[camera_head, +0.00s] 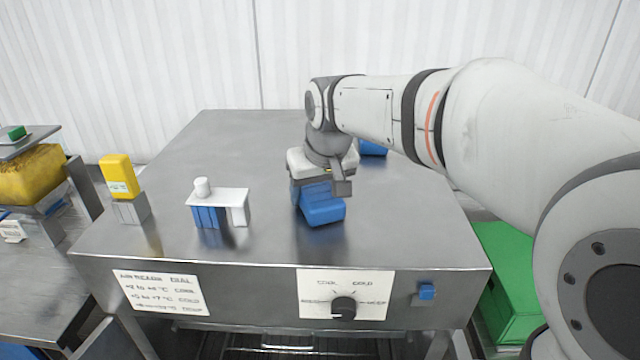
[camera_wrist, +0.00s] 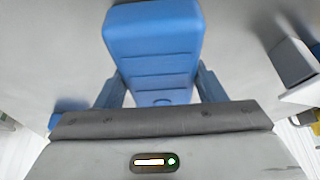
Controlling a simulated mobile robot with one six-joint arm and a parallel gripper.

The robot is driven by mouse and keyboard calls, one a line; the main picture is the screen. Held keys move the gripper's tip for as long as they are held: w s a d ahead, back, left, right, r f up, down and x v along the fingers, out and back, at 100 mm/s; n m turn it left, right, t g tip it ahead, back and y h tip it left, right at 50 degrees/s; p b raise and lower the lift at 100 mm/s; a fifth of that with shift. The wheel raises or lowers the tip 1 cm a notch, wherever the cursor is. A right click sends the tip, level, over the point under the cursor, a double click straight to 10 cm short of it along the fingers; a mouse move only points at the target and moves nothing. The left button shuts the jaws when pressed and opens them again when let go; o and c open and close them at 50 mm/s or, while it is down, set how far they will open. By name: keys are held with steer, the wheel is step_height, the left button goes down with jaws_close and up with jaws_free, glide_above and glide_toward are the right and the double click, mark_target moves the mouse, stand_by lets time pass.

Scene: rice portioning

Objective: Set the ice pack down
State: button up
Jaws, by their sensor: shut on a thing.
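The blue ice pack (camera_head: 323,211) is under my gripper (camera_head: 322,188) over the middle of the steel table in the head view. My gripper is shut on it. In the wrist view the ice pack (camera_wrist: 154,50) extends away from between the two fingers (camera_wrist: 157,92), its ribbed face towards the camera. In the head view a dark reflection shows on the steel below the ice pack. I cannot tell whether it touches the surface.
A white stand with blue pieces (camera_head: 220,198) is left of the ice pack. A yellow-topped block (camera_head: 119,178) stands at the left edge. Another blue object (camera_head: 372,149) lies behind my gripper. The steel top (camera_head: 400,235) is clear to the front right. A dial (camera_head: 343,307) is on the front panel.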

steer(key=shift+f, duration=0.1)
steer(key=o, duration=1.2)
steer(key=shift+r, duration=0.4)
steer(key=b+v, duration=0.1)
steer(key=v, duration=1)
steer(key=shift+s+r, duration=0.25)
